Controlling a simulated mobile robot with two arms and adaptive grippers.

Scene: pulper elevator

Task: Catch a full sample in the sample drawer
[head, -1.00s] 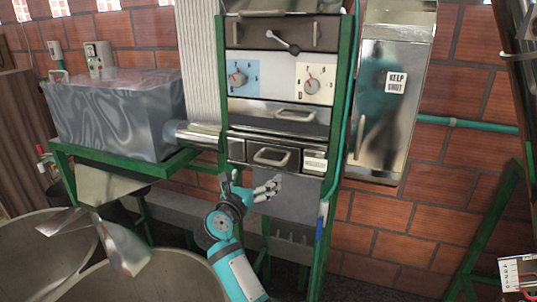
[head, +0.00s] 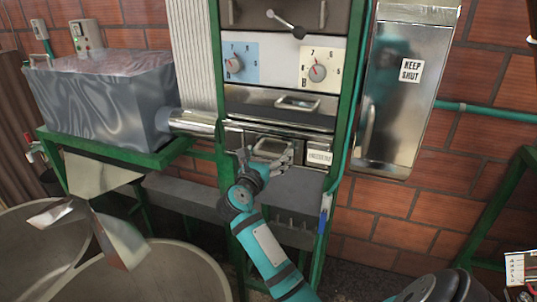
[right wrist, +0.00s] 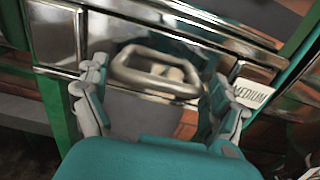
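The green-framed machine has two metal drawers with loop handles, one above the other. The upper drawer (head: 250,108) is under the dial panel. The lower drawer (head: 232,138) has a label (head: 318,156) at its right that reads MEDIUM in the right wrist view (right wrist: 252,95). No label here reads "sample". My right gripper (head: 264,157) is at the lower drawer's handle (right wrist: 165,72). In the right wrist view its fingers (right wrist: 160,92) are spread, one on each side of the handle, not closed on it. Whether they touch it is unclear. My left gripper is out of view.
A blue dial (head: 235,64) and a cream dial (head: 317,73) sit above the drawers, with a lever (head: 285,24) higher up. A metal cabinet marked KEEP SHUT (head: 405,100) is right. A metal tank (head: 95,105) and large round vats (head: 150,270) are left.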

